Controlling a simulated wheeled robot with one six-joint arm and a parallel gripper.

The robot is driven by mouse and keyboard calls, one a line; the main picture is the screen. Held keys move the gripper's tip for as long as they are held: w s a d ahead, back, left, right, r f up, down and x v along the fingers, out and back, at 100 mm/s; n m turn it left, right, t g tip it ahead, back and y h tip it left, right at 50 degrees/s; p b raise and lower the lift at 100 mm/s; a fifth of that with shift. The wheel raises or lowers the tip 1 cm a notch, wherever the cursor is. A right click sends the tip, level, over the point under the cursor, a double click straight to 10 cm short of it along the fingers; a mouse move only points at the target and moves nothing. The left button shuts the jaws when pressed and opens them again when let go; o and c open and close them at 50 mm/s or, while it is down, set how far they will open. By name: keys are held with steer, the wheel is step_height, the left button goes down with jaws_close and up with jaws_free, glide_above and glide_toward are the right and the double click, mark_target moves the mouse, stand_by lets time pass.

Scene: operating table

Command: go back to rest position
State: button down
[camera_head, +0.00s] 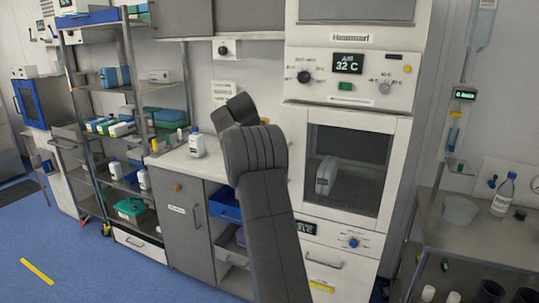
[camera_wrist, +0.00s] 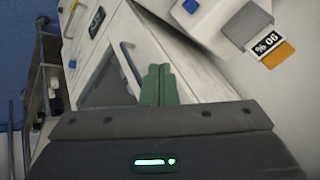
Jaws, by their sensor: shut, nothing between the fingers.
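My arm rises from the bottom middle of the head view, in front of the counter and the white cabinet; its gripper end is hidden there behind the arm links. In the wrist view, my gripper (camera_wrist: 160,84) shows as two green fingers pressed together, shut and empty. Behind the fingers is the white cabinet with a glass door and a handle (camera_wrist: 131,64). The fingers look apart from it, though the distance is hard to tell.
The white cabinet (camera_head: 401,127) with its glass door (camera_head: 346,170) stands right of my arm. A bottle (camera_head: 196,143) is on the counter (camera_head: 178,160). A steel table (camera_head: 480,244) with another bottle (camera_head: 503,195) stands at right. Blue floor (camera_head: 90,262) is clear at front left.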

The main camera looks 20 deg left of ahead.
steer(key=shift+s+a+r, duration=0.25)
steer(key=shift+r, duration=0.2)
steer(key=shift+s+a+r, duration=0.2)
steer(key=shift+a+r, duration=0.05)
steer(key=shift+r, duration=0.2)
